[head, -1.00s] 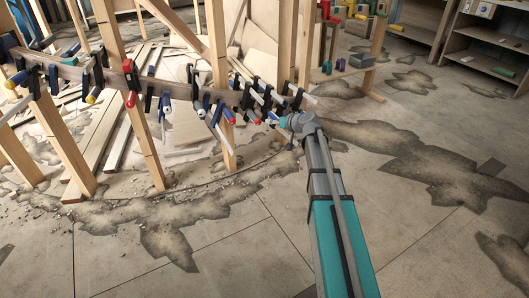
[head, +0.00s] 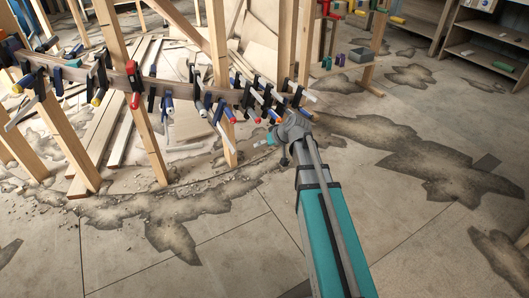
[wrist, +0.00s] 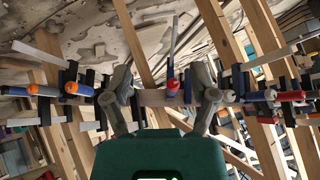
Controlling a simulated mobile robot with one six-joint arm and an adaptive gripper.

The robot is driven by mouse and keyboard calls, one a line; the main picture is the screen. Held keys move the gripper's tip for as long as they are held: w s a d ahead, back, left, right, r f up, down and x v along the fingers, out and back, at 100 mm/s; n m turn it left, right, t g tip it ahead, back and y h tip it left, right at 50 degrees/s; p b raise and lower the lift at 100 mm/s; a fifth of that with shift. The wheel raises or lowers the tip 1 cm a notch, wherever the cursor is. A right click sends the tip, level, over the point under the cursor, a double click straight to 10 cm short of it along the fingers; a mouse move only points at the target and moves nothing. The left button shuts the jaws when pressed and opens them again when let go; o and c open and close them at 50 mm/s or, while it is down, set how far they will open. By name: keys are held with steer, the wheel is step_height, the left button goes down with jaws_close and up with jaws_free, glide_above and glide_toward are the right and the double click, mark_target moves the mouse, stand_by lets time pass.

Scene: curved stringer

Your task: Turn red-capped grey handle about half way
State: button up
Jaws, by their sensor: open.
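In the wrist view, my gripper (wrist: 163,98) is open, with one grey finger on each side of a clamp handle. That handle has a red cap (wrist: 173,86) and lies between the fingers, nearer the right one. No finger visibly touches it. Its shaft is mostly hidden behind the cap, so I cannot confirm that it is grey. In the head view, my gripper (head: 274,138) is at the right end of the row of clamps, just below the curved wooden stringer (head: 174,90). I cannot tell which clamp in the head view is the one between the fingers.
Wooden posts (head: 150,145) hold up the stringer. A shelf unit (head: 490,45) stands at the back right. The floor in front is clear.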

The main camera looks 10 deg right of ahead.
steer(key=shift+s+a+g+h+p, duration=0.2)
steer(key=shift+s+g+p, duration=0.15)
steer(key=shift+s, duration=0.6)
steer(key=shift+s+a+g+h+p, duration=0.2)
steer(key=shift+s+g+p, duration=0.1)
steer(key=shift+s, duration=0.7)
steer(key=shift+s+a+g+h+p, duration=0.1)
steer(key=shift+s+g+h+p, duration=0.2)
steer(key=shift+s, duration=0.65)
steer(key=t+b, duration=0.8)
glide_toward(258, 118)
steer(key=shift+s+d+r+n, duration=0.15)
steer(key=shift+s+d+n, duration=0.25)
steer(key=shift+w, duration=0.1)
steer(key=b+x, duration=0.1)
steer(key=x, duration=0.3)
steer(key=b+x, duration=0.2)
steer(key=x, duration=0.3)
steer(key=b+x, duration=0.2)
steer(key=x, duration=0.2)
steer(key=shift+w+a, duration=0.25)
steer(key=shift+a, duration=0.15)
